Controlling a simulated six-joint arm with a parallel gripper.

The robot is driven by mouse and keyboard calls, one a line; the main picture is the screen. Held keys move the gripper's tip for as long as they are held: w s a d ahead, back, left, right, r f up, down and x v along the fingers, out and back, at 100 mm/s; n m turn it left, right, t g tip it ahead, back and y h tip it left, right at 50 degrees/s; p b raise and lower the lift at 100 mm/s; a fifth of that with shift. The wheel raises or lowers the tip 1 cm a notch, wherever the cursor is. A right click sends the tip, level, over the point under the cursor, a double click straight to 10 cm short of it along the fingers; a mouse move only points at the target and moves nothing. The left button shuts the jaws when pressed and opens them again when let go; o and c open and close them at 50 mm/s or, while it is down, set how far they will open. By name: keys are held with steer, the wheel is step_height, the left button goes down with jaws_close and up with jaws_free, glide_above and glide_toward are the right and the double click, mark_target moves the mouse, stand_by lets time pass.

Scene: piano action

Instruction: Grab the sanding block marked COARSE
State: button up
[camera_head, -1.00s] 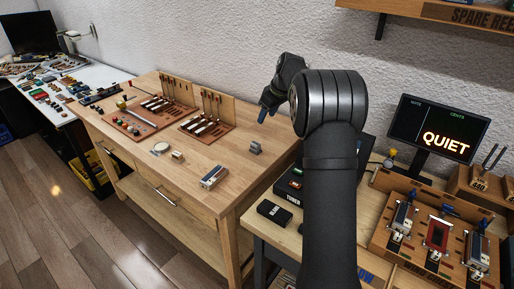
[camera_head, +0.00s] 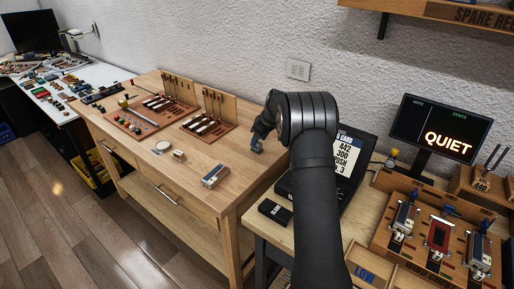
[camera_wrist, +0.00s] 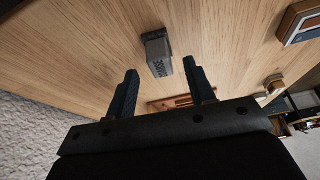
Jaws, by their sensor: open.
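A small grey block (camera_wrist: 157,53) stands on the wooden bench top in the wrist view. Dark lettering runs along one of its sides, but I cannot read it surely as COARSE. My gripper (camera_wrist: 161,74) is open and empty, its two dark blue fingers pointing toward the block. The block lies just past the fingertips, roughly in line with the gap and apart from them. In the head view my gripper (camera_head: 257,146) is low over the bench's right part and covers most or all of the block.
A black case (camera_head: 275,211) sits on the nearer table. The wall is close behind the bench.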

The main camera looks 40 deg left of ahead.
steer(key=shift+x, duration=0.95)
jaws_close()
steer(key=shift+r, duration=0.15)
